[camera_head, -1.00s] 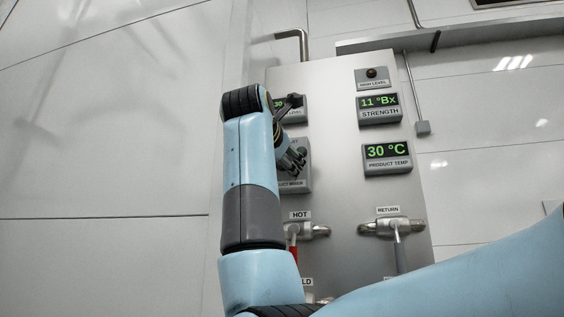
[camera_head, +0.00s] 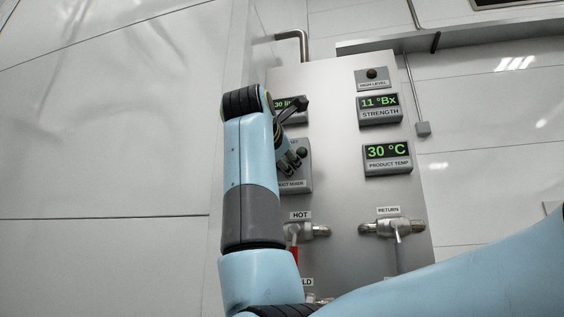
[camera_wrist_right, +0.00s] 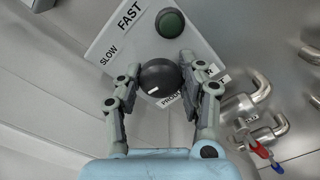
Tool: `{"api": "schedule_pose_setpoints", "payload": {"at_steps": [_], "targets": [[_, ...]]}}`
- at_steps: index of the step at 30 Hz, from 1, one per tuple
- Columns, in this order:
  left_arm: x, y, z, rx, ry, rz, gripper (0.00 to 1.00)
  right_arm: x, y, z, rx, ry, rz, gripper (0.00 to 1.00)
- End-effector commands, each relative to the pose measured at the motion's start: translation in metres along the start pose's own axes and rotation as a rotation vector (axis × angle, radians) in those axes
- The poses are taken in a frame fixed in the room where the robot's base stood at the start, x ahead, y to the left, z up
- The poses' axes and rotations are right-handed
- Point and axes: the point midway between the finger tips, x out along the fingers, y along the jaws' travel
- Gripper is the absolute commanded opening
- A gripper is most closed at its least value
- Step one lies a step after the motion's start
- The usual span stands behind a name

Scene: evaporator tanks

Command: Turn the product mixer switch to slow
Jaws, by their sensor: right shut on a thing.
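The product mixer switch box (camera_head: 300,183) is a grey plate on the steel panel, partly hidden behind my right arm in the head view. In the right wrist view the box (camera_wrist_right: 196,48) carries a round black knob (camera_wrist_right: 158,75) with a white mark on its lower left. The SLOW label (camera_wrist_right: 108,57) and FAST label (camera_wrist_right: 130,14) are printed to the upper left. My right gripper (camera_head: 291,158) is at the box. In the wrist view its fingers (camera_wrist_right: 157,79) are shut on the knob from both sides. My left gripper is not in view.
A green button (camera_wrist_right: 170,23) sits above the knob. Strength (camera_head: 379,109) and product temp (camera_head: 387,158) displays are to the right. Hot (camera_head: 312,231) and return (camera_head: 388,228) valves are below. The wall to the left is bare.

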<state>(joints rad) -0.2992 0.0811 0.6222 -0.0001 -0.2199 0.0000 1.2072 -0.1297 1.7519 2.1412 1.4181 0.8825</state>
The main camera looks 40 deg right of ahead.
Motion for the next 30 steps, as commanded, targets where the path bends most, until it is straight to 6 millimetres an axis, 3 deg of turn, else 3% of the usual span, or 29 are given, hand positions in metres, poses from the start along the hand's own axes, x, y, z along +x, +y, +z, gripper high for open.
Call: {"api": "schedule_pose_setpoints", "payload": {"at_steps": [18,30], "targets": [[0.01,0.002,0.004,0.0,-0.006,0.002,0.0,0.0,-0.002,-0.002,0.484,0.002,-0.003,0.06],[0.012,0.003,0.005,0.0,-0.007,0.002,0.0,0.0,-0.002,-0.003,0.623,0.002,-0.005,0.06]]}}
